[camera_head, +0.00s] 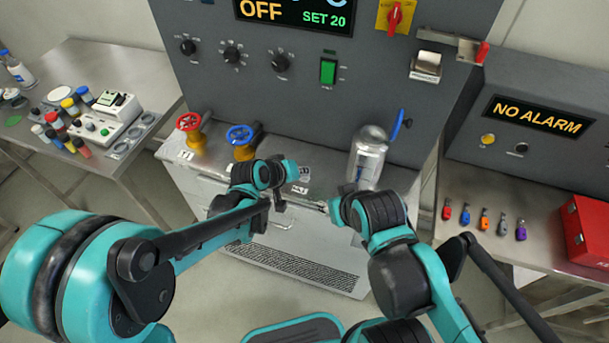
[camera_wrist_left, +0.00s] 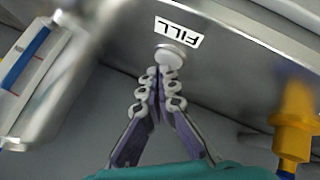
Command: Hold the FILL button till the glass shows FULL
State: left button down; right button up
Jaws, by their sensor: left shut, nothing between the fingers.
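In the head view the left gripper (camera_head: 279,204) is small, in front of the bench top. A glass vessel (camera_head: 369,158) stands to its right; no FULL can be read on it. In the left wrist view a framed gauge (camera_wrist_left: 28,62) shows blue and red marks. My right gripper (camera_head: 322,207) is small and partly hidden.
A red valve wheel (camera_head: 188,121) and a blue valve wheel (camera_head: 239,134) stand left of the grippers. The console display (camera_head: 295,14) reads OFF and SET 20. A second panel (camera_head: 537,116) reads NO ALARM. A red box (camera_head: 586,232) stands at the right.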

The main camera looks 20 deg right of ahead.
pick_arm(q)
jog(key=shift+r, duration=0.5)
jog(key=shift+r+p, duration=2.15)
jog(key=shift+r, duration=0.4)
jog(key=shift+f, duration=0.1)
